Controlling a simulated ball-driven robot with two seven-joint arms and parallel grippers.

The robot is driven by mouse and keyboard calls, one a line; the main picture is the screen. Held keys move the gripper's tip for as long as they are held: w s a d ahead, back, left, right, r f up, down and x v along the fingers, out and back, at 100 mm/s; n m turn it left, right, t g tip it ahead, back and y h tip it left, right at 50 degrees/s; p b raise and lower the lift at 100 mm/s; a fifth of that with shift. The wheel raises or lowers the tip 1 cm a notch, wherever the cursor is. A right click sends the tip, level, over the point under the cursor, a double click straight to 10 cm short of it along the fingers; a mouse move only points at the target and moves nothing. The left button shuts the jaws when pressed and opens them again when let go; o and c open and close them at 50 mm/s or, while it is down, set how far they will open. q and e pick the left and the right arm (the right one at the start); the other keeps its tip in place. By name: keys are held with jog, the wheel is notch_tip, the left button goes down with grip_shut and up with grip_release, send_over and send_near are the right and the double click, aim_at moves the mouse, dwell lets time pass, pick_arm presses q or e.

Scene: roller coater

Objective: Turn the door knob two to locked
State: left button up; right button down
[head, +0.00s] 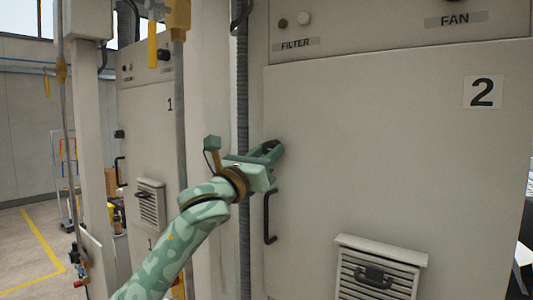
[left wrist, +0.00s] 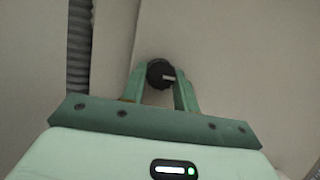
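Door 2 (head: 400,140) is a large beige panel marked with a black "2" at its upper right. My left gripper (head: 273,149) is at the door's left edge, above the black door handle (head: 268,217). In the left wrist view the two green fingers of my left gripper (left wrist: 160,82) lie on either side of the knob, close against its edges. In the head view the gripper mostly hides the knob. My right gripper is not in view.
A vented box (head: 380,268) sticks out of door 2 below. Above are the FILTER and FAN panels (head: 400,28). A grey ribbed hose (head: 242,110) runs vertically left of the door. Door 1 (head: 150,130) stands farther left, with open floor beyond.

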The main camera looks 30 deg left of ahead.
pick_arm(q)
jog(key=shift+c, duration=0.3)
jog(key=n+y+p, duration=0.2)
jog(key=n, duration=0.1)
jog(key=shift+d+r+n, duration=0.15)
jog(key=shift+n, duration=0.15)
jog(key=n+y+p, duration=0.1)
jog(key=n+p, duration=0.1)
jog(key=n+g+y+p, duration=0.1)
jog(key=n+p, duration=0.1)
jog(key=n, duration=0.1)
jog(key=shift+d+r+y, duration=0.1)
jog(key=shift+y, duration=0.2)
jog(key=n+y+p, duration=0.1)
jog(key=n, duration=0.3)
jog(key=shift+g, duration=0.4)
jog(key=n+g, duration=0.1)
jog(key=n, duration=0.2)
jog(key=n+g+y, duration=0.1)
jog(key=n, duration=0.2)
jog(key=n+g+y, duration=0.1)
jog(key=n, duration=0.2)
jog(key=shift+d+r+n+g+p, duration=0.1)
jog(key=shift+d+n+g+p, duration=0.05)
jog(key=shift+n+g+p, duration=0.2)
jog(key=shift+n, duration=0.25)
jog(key=o, duration=1)
